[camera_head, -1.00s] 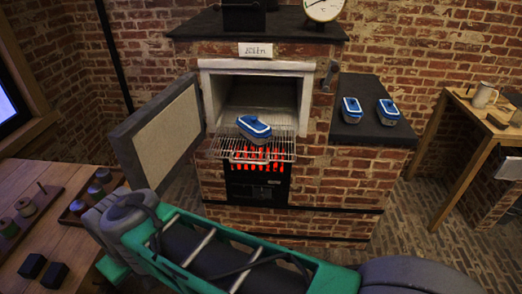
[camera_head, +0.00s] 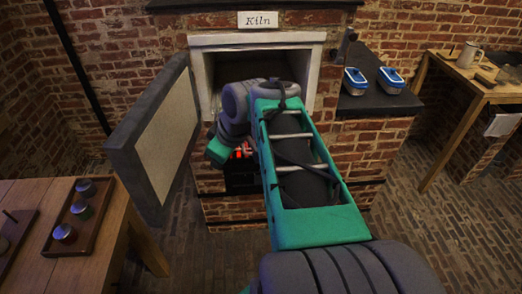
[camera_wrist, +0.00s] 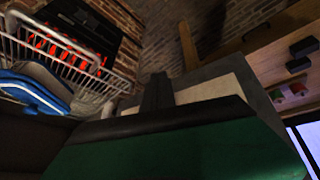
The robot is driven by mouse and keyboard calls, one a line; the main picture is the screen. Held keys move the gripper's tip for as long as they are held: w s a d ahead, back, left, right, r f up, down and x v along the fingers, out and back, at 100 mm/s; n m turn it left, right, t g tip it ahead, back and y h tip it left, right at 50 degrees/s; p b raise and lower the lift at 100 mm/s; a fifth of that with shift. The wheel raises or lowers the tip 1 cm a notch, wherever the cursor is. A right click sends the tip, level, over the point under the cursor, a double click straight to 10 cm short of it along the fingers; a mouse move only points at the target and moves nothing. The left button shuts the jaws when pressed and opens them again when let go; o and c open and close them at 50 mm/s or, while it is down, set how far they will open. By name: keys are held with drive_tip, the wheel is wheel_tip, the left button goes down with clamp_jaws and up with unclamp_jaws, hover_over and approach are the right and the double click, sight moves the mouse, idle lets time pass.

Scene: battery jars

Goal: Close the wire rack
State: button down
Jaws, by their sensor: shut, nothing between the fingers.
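The wire rack (camera_wrist: 112,92) shows at the left of the wrist view, sticking out past the glowing kiln opening. A blue-lidded container (camera_wrist: 40,92) sits on it. In the head view my arm covers the rack, so how far out it is cannot be seen there. The kiln (camera_head: 305,75) has its door (camera_head: 165,130) swung open to the left. My gripper (camera_wrist: 157,92) is shut and empty, its dark fingers just right of the rack's front edge in the wrist view. Contact with the rack cannot be told.
The open door's pale inner face (camera_wrist: 222,90) is close behind my gripper in the wrist view. Two blue-lidded containers (camera_head: 355,80) (camera_head: 390,80) stand on the dark ledge (camera_head: 375,102) to the right. A wooden table with a tray (camera_head: 82,215) is at the left.

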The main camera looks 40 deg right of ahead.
drive_tip(key=s+d+r+n+t+b, duration=0.1)
drive_tip(key=s+d+n, duration=0.15)
drive_tip(key=d, duration=0.55)
drive_tip(key=s+d+r+n+t+b, duration=0.1)
drive_tip(key=d+n, duration=0.2)
drive_tip(key=d, duration=0.5)
drive_tip(key=x, duration=0.9)
drive_tip(key=shift+w+f+b, duration=0.2)
drive_tip(key=shift+f+b, duration=0.2)
drive_tip(key=shift+m, duration=0.25)
drive_tip(key=shift+w, duration=0.1)
